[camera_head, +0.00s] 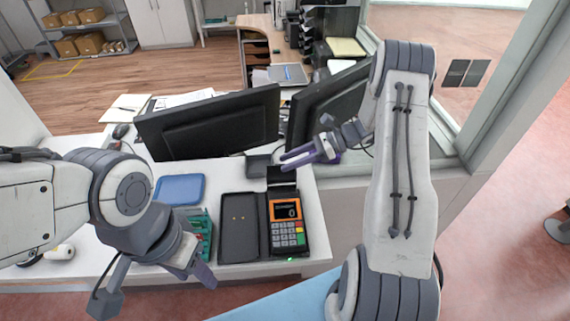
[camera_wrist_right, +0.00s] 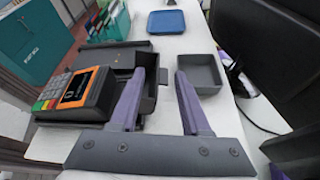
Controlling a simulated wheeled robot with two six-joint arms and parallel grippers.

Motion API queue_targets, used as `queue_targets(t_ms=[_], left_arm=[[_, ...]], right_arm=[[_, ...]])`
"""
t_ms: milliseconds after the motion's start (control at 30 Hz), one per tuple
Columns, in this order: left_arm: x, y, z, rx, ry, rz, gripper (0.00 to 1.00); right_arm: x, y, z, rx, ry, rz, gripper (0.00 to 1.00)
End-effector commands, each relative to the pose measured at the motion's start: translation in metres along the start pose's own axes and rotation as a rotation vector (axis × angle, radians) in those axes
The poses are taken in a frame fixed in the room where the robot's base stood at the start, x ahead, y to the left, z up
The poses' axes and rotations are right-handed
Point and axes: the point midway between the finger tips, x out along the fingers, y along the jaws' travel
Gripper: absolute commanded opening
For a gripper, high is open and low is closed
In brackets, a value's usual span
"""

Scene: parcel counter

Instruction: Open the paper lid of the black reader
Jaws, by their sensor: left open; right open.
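The black reader (camera_head: 287,228) with an orange-framed screen and keypad lies on the white counter; it also shows in the right wrist view (camera_wrist_right: 72,92). At its far end a dark flap, which looks like the paper lid (camera_head: 281,176), sticks up beyond the screen. In the right wrist view the left finger partly hides this end, so I cannot tell the lid's exact angle. My right gripper (camera_head: 286,162) is open and empty, just above and beyond the lid; its fingers also show in the right wrist view (camera_wrist_right: 160,72). My left gripper (camera_head: 155,296) is open and empty, left of the reader.
A dark open tray (camera_head: 239,226) lies left of the reader. A small grey box (camera_head: 258,164) sits behind it, near the right gripper. Two monitors (camera_head: 210,122) stand at the back. A blue tray (camera_head: 180,189) and a green holder (camera_head: 201,226) are further left.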

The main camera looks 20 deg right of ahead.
Motion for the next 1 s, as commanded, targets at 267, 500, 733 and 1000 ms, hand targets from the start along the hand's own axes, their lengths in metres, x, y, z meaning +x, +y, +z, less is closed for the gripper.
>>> queue_targets(t_ms=[267,500,733,1000], left_arm=[[0.024,-0.002,0.001,0.001,0.000,0.000,0.50],[0.030,-0.002,0.002,0.002,0.000,0.000,0.50],[0.030,-0.002,0.002,0.002,0.000,0.000,0.50],[0.030,-0.002,0.002,0.002,0.000,0.000,0.50]], right_arm=[[-0.056,-0.001,-0.004,-0.003,0.001,-0.004,0.47],[-0.083,0.000,-0.001,0.000,0.000,-0.001,0.47],[-0.086,0.000,0.000,0.001,0.001,0.000,0.47],[-0.085,0.000,0.000,0.001,0.000,0.000,0.47]])
